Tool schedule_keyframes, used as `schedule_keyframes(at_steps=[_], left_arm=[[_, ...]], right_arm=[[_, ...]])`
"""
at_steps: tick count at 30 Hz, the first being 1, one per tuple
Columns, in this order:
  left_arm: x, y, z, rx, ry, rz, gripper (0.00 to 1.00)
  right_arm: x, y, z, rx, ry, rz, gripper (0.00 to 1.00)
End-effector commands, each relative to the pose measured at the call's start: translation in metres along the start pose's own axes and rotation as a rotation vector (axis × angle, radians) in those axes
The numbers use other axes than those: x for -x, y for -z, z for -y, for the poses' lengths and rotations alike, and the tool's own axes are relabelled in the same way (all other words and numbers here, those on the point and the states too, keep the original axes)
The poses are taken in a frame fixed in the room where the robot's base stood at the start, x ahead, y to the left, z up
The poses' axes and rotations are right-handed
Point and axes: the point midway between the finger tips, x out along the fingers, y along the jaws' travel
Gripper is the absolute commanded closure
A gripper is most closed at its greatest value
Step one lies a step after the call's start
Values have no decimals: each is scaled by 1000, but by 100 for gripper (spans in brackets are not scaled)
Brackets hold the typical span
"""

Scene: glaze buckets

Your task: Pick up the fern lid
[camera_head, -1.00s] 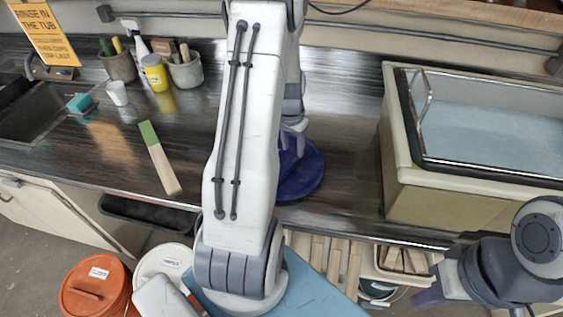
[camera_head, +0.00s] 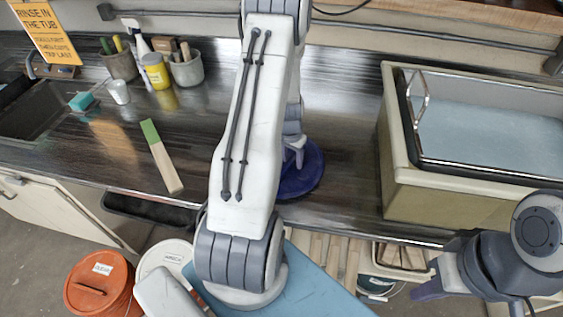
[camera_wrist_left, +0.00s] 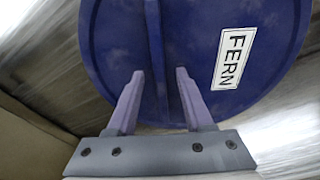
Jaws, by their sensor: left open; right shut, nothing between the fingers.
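The fern lid (camera_head: 306,180) is a round, dark blue disc on the dark counter, partly hidden behind my left arm in the head view. In the left wrist view the lid (camera_wrist_left: 115,50) fills most of the picture, with a white FERN label and a raised straight ridge across its middle. My left gripper (camera_wrist_left: 159,76) is open, its two fingers appearing on either side of that ridge. I cannot tell how far the fingertips are above the lid. In the head view the left gripper (camera_head: 296,152) is over the lid. My right gripper (camera_head: 430,288) is shut and empty at the lower right.
A beige tub (camera_head: 440,190) with a metal handle stands right of the lid. A green-ended wooden stick (camera_head: 163,158), a white cup (camera_head: 118,92) and pots of tools are to the left. An orange bucket (camera_head: 92,298) and a white lid (camera_head: 165,254) are below the counter's front edge.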

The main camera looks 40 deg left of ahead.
Motion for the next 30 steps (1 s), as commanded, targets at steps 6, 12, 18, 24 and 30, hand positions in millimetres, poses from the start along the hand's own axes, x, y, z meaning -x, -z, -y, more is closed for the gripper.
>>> schedule_keyframes(at_steps=[6, 12, 18, 24, 30], left_arm=[[-3, 0, 0, 0, 0, 0, 49], [-4, -1, 0, 0, 0, 0, 53], [-4, -1, 0, 0, 0, 0, 100], [-4, -1, 0, 0, 0, 1, 100], [-4, -1, 0, 0, 0, 1, 100]], right_arm=[[-4, 0, 0, 0, 0, 0, 100], [-6, 0, 0, 0, 0, 0, 100], [-6, 0, 0, 0, 0, 0, 100], [-6, 0, 0, 0, 0, 0, 100], [-6, 0, 0, 0, 0, 0, 100]])
